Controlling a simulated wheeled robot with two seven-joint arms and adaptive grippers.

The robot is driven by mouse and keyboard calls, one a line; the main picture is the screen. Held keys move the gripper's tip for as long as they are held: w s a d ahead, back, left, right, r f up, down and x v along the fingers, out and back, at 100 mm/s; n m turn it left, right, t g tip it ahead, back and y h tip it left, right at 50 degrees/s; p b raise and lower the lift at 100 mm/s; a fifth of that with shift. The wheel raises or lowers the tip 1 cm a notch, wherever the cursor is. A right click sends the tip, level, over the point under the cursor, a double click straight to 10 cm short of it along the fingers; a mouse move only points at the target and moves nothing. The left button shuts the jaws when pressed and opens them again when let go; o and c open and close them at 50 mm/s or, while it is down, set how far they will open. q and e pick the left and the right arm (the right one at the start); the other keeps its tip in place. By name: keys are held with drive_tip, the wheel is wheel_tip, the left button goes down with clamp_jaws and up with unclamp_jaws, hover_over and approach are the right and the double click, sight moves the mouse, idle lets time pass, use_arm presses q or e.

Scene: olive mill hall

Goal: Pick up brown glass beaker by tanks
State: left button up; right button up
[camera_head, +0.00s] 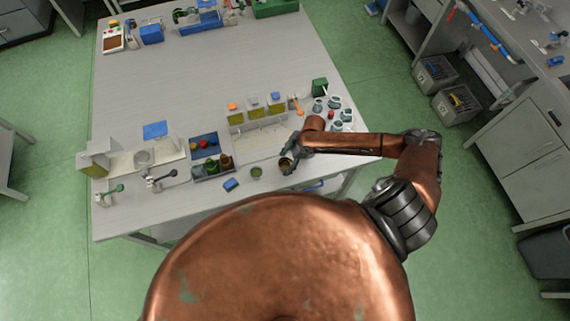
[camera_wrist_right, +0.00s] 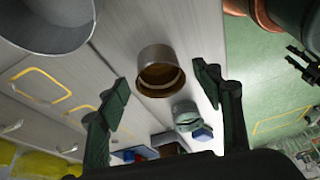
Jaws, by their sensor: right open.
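The brown glass beaker (camera_wrist_right: 160,72) stands upright on the table, its open mouth toward the right wrist camera. In the head view the beaker (camera_head: 285,162) is partly covered by my right gripper (camera_head: 287,164). In the wrist view my right gripper (camera_wrist_right: 160,78) is open, with one finger on each side of the beaker and visible gaps between. The tanks (camera_head: 255,112), with yellow liquid, stand in a rack behind it. My left gripper is not in view.
A greenish glass beaker (camera_head: 256,173) stands left of the brown one, beside a small blue block (camera_head: 231,185). Several pale jars (camera_head: 334,103) stand at the right. The table's front edge is close.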

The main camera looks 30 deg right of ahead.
drive_tip(key=shift+a+f, duration=0.2)
drive_tip(key=shift+f, duration=0.4)
drive_tip(key=shift+c, duration=0.4)
drive_tip(key=c, duration=1.2)
drive_tip(key=shift+r, duration=0.1)
